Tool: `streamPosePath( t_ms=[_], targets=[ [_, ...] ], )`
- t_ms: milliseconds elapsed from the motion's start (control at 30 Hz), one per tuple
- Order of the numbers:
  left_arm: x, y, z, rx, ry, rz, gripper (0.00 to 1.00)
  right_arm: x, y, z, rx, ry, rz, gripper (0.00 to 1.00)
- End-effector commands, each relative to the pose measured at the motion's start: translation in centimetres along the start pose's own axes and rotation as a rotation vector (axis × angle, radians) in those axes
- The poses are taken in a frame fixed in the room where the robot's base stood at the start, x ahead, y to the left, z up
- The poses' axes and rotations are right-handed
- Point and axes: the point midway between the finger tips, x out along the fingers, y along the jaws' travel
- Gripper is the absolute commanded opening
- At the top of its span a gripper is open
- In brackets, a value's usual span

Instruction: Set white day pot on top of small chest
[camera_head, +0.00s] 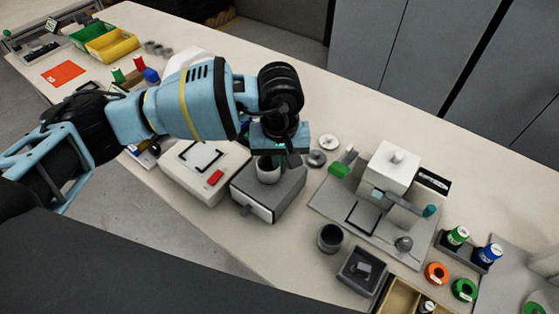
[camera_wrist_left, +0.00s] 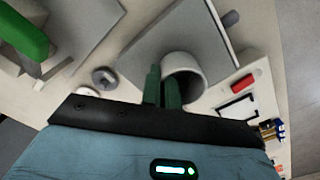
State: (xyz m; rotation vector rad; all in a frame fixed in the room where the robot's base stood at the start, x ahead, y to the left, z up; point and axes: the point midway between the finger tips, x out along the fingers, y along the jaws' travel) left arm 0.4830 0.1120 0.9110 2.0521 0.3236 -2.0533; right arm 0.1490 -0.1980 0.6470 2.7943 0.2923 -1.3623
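The white day pot (camera_head: 268,174) is at the top of the small grey chest (camera_head: 284,192), which has a drawer knob on its front. My left gripper (camera_head: 270,152) is directly above, pointing down at the pot. In the left wrist view, its two green fingers (camera_wrist_left: 163,88) are close together at the rim of the pot (camera_wrist_left: 190,68), apparently with the pot's wall between them. The chest's grey top (camera_wrist_left: 165,45) shows behind the pot. The pot looks upright; whether its base touches the chest is hard to tell. My right gripper is not in view.
A white device with a red button (camera_head: 215,178) stands just left of the chest. A grey board with a white block machine (camera_head: 388,172) is to the right. A dark cup (camera_head: 330,237) and a square dark tray (camera_head: 361,270) are in front. Small round discs (camera_head: 317,158) lie behind the chest.

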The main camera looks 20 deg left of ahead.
Motion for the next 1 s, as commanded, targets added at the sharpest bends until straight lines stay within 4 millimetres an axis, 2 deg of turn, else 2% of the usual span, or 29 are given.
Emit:
streamPosePath(
  t_ms=[167, 333, 667, 833, 1000],
  targets=[
    [0.5, 0.0, 0.0, 0.0, -0.002, -0.001, 0.0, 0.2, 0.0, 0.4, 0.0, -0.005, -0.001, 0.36],
    [0.3, 0.0, 0.0, 0.0, 0.0, 0.0, 0.23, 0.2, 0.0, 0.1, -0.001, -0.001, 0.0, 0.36],
    [0.0, 0.0, 0.0, -0.001, 0.001, 0.0, 0.24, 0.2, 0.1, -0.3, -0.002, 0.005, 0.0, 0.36],
    [-1.6, 0.0, -0.1, 0.0, 0.003, 0.002, 0.24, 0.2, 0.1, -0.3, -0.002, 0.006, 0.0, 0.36],
    [-4.9, 0.1, -0.1, 0.0, 0.004, 0.003, 0.24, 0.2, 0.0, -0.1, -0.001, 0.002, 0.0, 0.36]
  ],
)
